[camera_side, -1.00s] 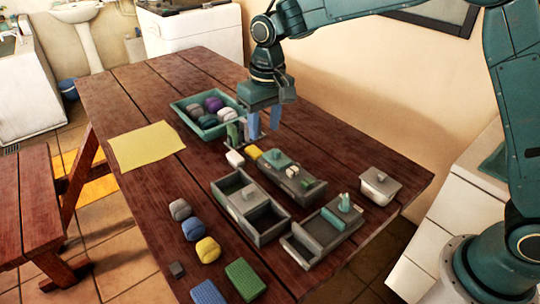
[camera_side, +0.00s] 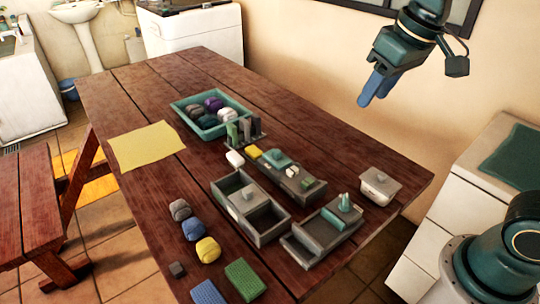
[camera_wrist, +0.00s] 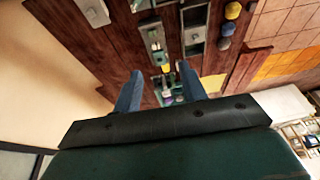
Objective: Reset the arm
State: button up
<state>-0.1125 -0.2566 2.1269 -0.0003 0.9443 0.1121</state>
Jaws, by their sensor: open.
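My gripper (camera_side: 371,88) is raised in the air at the upper right in the side view, well above the table's right end and apart from everything on it. Its two blue fingers are spread with nothing between them; they also show in the wrist view (camera_wrist: 160,92). The wooden table (camera_side: 330,130) lies below. In the wrist view the table looks far off beneath the fingers.
A teal tray (camera_side: 183,107) holds several rolled cloths. Grey divided boxes (camera_side: 268,238) and a lidded white container (camera_side: 380,186) stand near the right end. A yellow cloth (camera_side: 146,147) lies flat at the left. The air around my gripper is clear.

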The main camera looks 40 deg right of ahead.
jog(key=s+d+f+t, duration=0.1)
jog(key=s+d+f, duration=0.1)
jog(key=s, duration=1)
jog(key=shift+s+d+f+t, duration=0.2)
jog(key=shift+s+d+t, duration=0.2)
jog(key=shift+d, duration=0.3)
